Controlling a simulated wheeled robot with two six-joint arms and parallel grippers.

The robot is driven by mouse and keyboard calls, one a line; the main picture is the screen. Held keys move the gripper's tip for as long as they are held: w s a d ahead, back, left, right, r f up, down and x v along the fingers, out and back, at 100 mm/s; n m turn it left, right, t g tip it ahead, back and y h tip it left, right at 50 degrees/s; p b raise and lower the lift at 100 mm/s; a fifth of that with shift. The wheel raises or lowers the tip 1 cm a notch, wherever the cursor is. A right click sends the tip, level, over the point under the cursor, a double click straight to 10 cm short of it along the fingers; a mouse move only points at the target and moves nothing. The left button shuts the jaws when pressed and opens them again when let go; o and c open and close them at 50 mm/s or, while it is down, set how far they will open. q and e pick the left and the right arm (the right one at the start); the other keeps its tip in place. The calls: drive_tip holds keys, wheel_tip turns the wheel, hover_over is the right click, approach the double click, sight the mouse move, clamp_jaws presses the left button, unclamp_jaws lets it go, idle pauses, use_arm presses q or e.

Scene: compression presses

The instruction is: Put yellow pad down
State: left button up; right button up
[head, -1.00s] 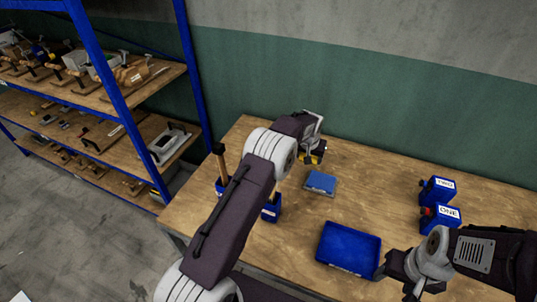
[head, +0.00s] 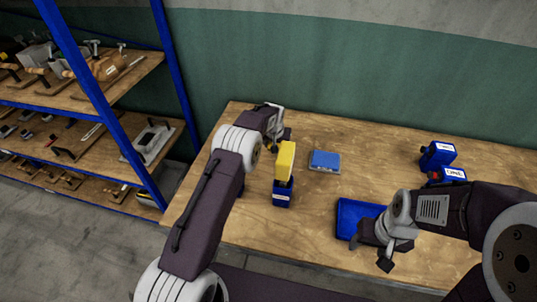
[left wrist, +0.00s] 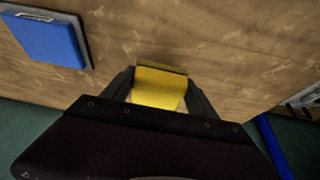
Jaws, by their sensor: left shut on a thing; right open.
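The yellow pad (left wrist: 158,88) sits between the two fingers of my left gripper (left wrist: 160,95) in the left wrist view. The gripper is shut on it, with bare wood beyond it. In the head view my left gripper (head: 281,136) is near the back left of the table, left of a flat blue block (head: 325,161). My right gripper (head: 370,253) is open and empty at the front edge of a blue tray (head: 350,215).
Two labelled blue units (head: 437,155) stand at the right. Blue-framed shelves (head: 150,100) are left of the table. The table's back middle is clear.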

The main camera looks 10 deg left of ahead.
use_arm(q)
drive_tip(key=shift+w+d+f+b, duration=0.15)
drive_tip(key=shift+d+f+b, duration=0.15)
drive_tip(key=shift+d+f, duration=0.2)
drive_tip(key=f, duration=0.1)
drive_tip(key=f+b, duration=0.2)
drive_tip(key=shift+w+a+f, duration=0.15)
drive_tip(key=shift+w+f, duration=0.15)
drive_tip(key=shift+f, duration=0.1)
drive_tip(key=shift+a, duration=0.3)
drive_tip(key=shift+s+a+r, duration=0.1)
drive_tip(key=shift+s+r, duration=0.1)
drive_tip(key=shift+d+f, duration=0.1)
drive_tip(key=shift+d, duration=0.2)
drive_tip(key=o, duration=1.5)
drive_tip(key=shift+w+f, duration=0.1)
drive_tip(key=shift+c, duration=0.2)
drive_tip(key=shift+a, duration=0.1)
use_arm(e)
drive_tip(key=f, duration=0.3)
drive_tip(key=shift+w+a, duration=0.1)
drive_tip(key=shift+w, duration=0.1)
